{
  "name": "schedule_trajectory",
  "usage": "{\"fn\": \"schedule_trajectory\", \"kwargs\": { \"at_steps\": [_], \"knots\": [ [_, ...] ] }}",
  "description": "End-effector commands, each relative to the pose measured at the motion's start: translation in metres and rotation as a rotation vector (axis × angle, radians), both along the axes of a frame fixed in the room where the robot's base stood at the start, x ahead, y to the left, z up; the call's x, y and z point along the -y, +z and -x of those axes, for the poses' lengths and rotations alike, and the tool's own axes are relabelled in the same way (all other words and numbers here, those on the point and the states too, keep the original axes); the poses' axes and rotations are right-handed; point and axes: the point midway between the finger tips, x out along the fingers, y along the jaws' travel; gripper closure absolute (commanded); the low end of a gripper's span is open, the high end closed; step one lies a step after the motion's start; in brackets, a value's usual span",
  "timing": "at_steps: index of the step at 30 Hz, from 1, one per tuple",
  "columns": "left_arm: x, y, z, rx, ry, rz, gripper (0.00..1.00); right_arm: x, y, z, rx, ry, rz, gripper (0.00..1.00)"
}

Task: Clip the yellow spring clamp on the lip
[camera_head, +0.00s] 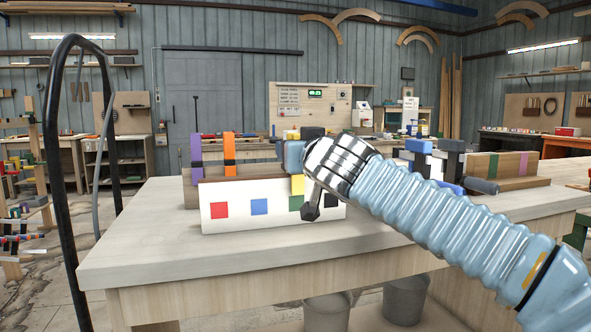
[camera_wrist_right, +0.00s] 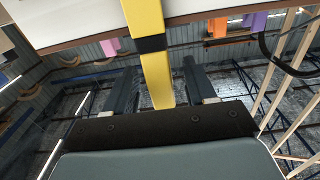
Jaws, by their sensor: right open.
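The yellow spring clamp (camera_wrist_right: 145,22) shows as a yellow bar with a black band in the right wrist view. It crosses the edge of a pale panel there. My right gripper (camera_wrist_right: 158,78) is open, its two dark fingers apart on either side of the yellow bar, with gaps on both sides. In the head view, part of the yellow clamp (camera_head: 297,185) shows against the white panel (camera_head: 238,189), above a green square. My right wrist hides much of the area, and I cannot tell how the clamp bears on the lip. My left gripper is out of view.
A purple clamp (camera_head: 196,155) and an orange clamp (camera_head: 229,150) stand upright behind the white panel. A black tube arch (camera_head: 58,140) rises at left.

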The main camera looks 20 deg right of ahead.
Motion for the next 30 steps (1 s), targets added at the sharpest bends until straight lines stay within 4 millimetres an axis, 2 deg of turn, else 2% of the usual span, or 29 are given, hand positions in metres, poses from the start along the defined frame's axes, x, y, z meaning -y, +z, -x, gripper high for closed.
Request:
{"fn": "schedule_trajectory", "kwargs": {
  "at_steps": [1, 9, 12, 19, 23, 28, 30],
  "knots": [
    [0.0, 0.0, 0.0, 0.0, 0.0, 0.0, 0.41, 0.0, 0.0, 0.0, 0.0, 0.0, 0.0, 0.46],
    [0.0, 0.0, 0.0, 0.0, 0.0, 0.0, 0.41, 0.0, 0.0, 0.0, 0.0, 0.0, 0.0, 0.88],
    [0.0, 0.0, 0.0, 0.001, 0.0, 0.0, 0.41, 0.0, 0.0, 0.0, 0.0, 0.0, 0.0, 1.0],
    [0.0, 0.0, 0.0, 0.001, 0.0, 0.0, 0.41, 0.0, 0.001, 0.001, 0.0, 0.0, 0.0, 1.0],
    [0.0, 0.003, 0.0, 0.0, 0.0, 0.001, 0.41, 0.0, 0.008, 0.001, 0.001, 0.001, -0.001, 1.0],
    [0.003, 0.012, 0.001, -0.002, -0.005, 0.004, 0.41, 0.0, 0.033, 0.0, 0.003, -0.001, -0.001, 1.0],
    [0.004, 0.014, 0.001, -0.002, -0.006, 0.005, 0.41, 0.002, 0.045, 0.01, 0.005, 0.0, -0.003, 1.0]
  ]
}}
